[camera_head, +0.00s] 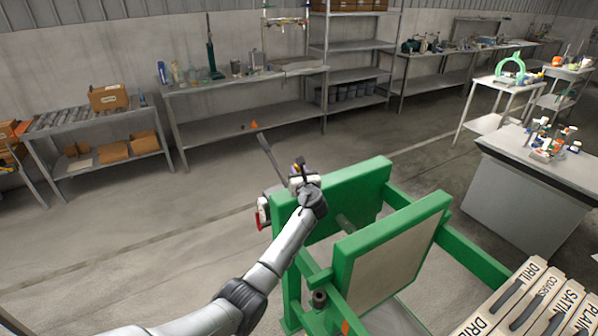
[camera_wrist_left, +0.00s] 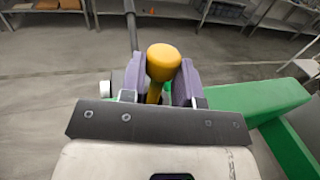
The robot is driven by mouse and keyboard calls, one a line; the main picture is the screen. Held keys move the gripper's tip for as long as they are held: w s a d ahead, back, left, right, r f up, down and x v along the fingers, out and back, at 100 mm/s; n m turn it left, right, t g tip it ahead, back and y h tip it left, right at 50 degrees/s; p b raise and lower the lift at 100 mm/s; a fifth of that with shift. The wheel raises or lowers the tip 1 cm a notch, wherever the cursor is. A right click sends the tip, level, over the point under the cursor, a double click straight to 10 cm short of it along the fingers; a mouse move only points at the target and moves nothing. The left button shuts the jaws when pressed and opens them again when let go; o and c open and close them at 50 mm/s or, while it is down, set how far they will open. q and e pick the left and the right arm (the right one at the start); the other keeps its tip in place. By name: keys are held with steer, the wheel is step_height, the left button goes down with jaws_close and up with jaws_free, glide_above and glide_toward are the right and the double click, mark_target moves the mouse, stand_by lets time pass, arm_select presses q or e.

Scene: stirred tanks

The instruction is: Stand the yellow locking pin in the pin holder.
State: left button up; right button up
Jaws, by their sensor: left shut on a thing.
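The yellow locking pin (camera_wrist_left: 163,62) shows in the left wrist view, its rounded yellow head up between the two purple-grey fingers. My left gripper (camera_wrist_left: 162,88) is shut on the pin's shaft just below the head. The pin's lower part is hidden. In the head view my left gripper (camera_head: 300,172) is at the far left corner of the green frame (camera_head: 372,178), above floor level; the pin is hard to make out there. A dark round socket-like part (camera_head: 319,299) sits on the near green beam; I cannot tell whether it is the pin holder. My right gripper is out of view.
A grey panel (camera_head: 385,262) in a green surround stands right of my left arm. Labelled wooden boards (camera_head: 535,300) lie at the lower right. A grey cabinet (camera_head: 530,180) stands at right. Open floor (camera_head: 130,225) lies to the left.

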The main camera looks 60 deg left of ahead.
arm_select(q)
steer(key=shift+f, duration=0.2)
steer(key=o, duration=1)
steer(key=shift+s+d+r, duration=0.1)
steer(key=shift+d, duration=0.5)
steer(key=p+v, duration=0.2)
steer(key=v, duration=1)
steer(key=shift+s+d, duration=0.2)
steer(key=shift+d, duration=0.1)
